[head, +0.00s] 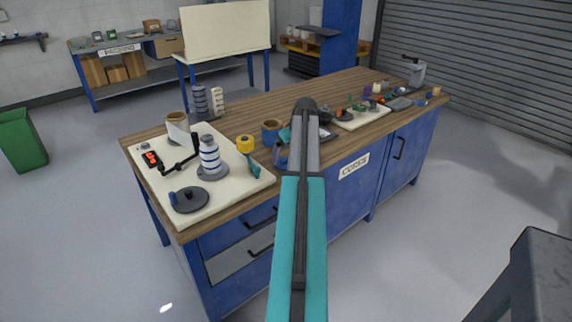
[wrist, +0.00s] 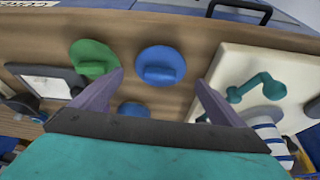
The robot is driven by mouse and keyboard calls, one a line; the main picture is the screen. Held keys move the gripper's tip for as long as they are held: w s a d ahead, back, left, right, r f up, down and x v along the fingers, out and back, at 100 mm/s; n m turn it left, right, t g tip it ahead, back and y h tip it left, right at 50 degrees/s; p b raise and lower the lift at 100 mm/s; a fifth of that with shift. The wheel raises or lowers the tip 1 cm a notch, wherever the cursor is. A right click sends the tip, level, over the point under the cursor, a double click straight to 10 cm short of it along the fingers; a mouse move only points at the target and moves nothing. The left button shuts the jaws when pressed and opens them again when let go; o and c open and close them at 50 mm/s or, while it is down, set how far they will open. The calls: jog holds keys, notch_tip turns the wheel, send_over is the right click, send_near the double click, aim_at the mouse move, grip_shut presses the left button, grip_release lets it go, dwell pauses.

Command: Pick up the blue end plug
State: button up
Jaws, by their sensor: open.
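The blue end plug (wrist: 160,66), a round disc with a raised grip, lies on the wooden bench top in the wrist view. My gripper (wrist: 160,78) is open, with its two purple-grey fingers on either side of the plug in the picture. The fingers look apart from it and nothing is held; the height above it is hard to tell. A second blue round thing (wrist: 133,108) is partly hidden by my gripper body. A green plug-like disc (wrist: 93,58) lies just left of the left finger. In the head view my arm hides most of this spot.
A cream board (wrist: 235,60) with a teal crank-shaped part (wrist: 258,88) lies close on the right in the wrist view. A dark-framed plate (wrist: 45,82) lies left. In the head view, a yellow-topped part (head: 245,144) and a blue ring (head: 271,130) stand near my arm.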

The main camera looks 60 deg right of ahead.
aim_at(286, 158)
jog(key=shift+p+x, duration=0.3)
jog(key=shift+x, duration=1.5)
jog(key=c, duration=1.1)
jog(key=shift+r, duration=0.1)
